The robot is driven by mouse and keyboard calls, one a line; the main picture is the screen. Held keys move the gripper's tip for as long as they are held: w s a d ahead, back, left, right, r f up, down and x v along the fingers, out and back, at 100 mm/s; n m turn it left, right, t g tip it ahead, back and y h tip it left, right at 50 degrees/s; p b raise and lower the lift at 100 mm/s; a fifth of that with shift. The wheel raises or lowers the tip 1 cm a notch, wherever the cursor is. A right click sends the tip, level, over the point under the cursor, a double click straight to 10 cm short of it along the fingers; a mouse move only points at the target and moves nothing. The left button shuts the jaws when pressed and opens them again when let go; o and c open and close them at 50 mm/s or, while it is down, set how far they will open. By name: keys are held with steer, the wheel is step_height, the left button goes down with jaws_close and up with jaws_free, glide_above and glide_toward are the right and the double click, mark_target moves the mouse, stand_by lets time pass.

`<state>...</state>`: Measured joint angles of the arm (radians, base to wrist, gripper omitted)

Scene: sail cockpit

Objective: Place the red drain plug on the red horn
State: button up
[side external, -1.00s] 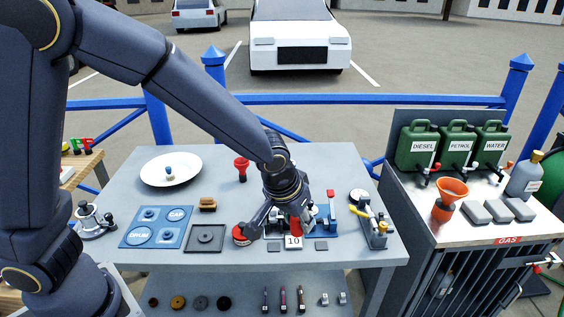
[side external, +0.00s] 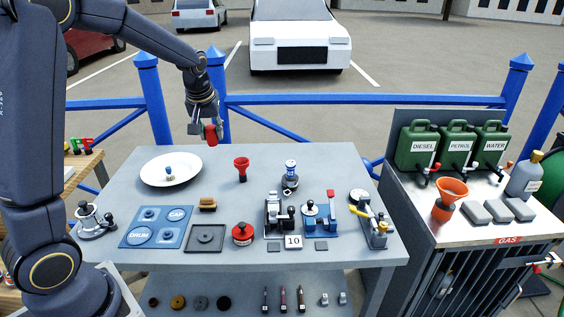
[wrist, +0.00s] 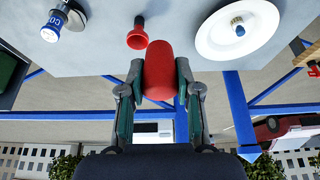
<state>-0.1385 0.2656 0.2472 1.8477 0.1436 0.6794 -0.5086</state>
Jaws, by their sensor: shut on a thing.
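My gripper (side external: 207,128) is shut on the red drain plug (side external: 211,134), a rounded red piece held in the air above the back edge of the grey table. In the wrist view the red drain plug (wrist: 160,72) sits between the two fingers of my gripper (wrist: 160,80). The red horn (side external: 241,167) stands upright on the table, right of and below my gripper in the side view. In the wrist view the red horn (wrist: 137,36) is just left of the plug, with its wide end showing. The two look apart.
A white plate (side external: 188,175) with a small blue-topped piece lies left of the horn. A blue-and-white can on a stand (side external: 291,176) is to its right. A blue railing (side external: 300,99) runs behind.

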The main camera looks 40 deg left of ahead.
steer(key=w+a+f, duration=0.1)
steer(key=w+f, duration=0.2)
steer(key=w, duration=0.1)
steer(key=w+a+f, duration=0.2)
steer(key=w+f, duration=0.1)
steer(key=w, duration=0.1)
steer(key=w+a+f, duration=0.2)
steer(key=w+f, duration=0.1)
steer(key=w, duration=0.1)
steer(key=shift+w+f, duration=0.3)
steer(key=shift+f, duration=0.05)
steer(key=shift+w+f, duration=0.1)
steer(key=shift+f, duration=1.55)
steer(key=shift+f, duration=0.1)
steer(key=o, duration=1)
steer(key=shift+o, duration=0.2)
